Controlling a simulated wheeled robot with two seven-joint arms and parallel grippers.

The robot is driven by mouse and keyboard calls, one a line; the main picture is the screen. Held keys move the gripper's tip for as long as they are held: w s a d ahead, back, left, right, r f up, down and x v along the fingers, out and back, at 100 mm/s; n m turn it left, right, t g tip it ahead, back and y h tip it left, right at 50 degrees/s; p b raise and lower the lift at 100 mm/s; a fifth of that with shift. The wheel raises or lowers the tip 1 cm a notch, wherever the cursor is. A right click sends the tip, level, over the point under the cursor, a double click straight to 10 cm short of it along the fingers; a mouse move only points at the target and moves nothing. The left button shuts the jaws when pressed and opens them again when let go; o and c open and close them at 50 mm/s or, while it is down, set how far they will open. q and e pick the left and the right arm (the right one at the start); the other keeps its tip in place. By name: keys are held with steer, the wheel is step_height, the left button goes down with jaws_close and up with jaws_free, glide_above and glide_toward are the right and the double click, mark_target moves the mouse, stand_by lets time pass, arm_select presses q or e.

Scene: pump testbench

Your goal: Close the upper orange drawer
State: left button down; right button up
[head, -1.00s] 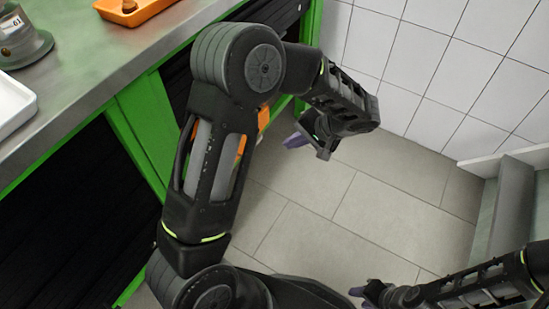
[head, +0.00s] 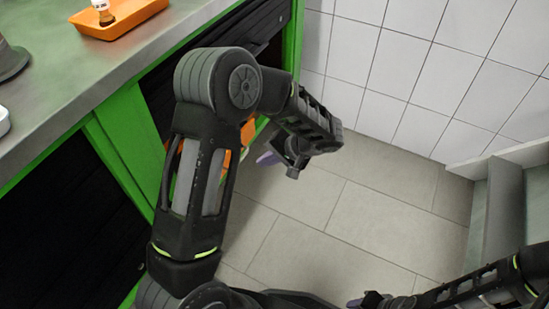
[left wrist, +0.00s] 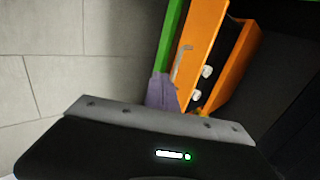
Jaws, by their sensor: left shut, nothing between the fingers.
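An orange drawer (left wrist: 205,38) stands open in the left wrist view, with a grey handle (left wrist: 182,62) on its front. White items (left wrist: 207,72) lie behind that front. In the head view only parts of the orange drawer (head: 247,131) show, past and through my left arm. My left gripper (head: 268,158) is low beside the drawer, with shut, empty purple fingers. In the left wrist view its fingertips (left wrist: 164,80) are close to the lower part of the front; I cannot tell whether they touch. My right gripper (head: 356,302) is at the bottom edge, its jaws unclear.
A metal worktop (head: 60,90) on a green frame (head: 128,135) runs along the left. An orange tray (head: 120,18) with a small bottle stands on it. Free tiled floor (head: 330,215) lies to the right, up to a white tiled wall (head: 420,70).

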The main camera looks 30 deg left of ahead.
arm_select(q)
steer(key=a+f+b, duration=0.1)
steer(key=a+f, duration=0.2)
steer(key=a, duration=0.3)
steer(key=shift+s, duration=0.15)
steer(key=a+b, duration=0.2)
steer(key=a, duration=1)
steer(key=shift+s+a, duration=0.1)
steer(key=shift+a, duration=0.35)
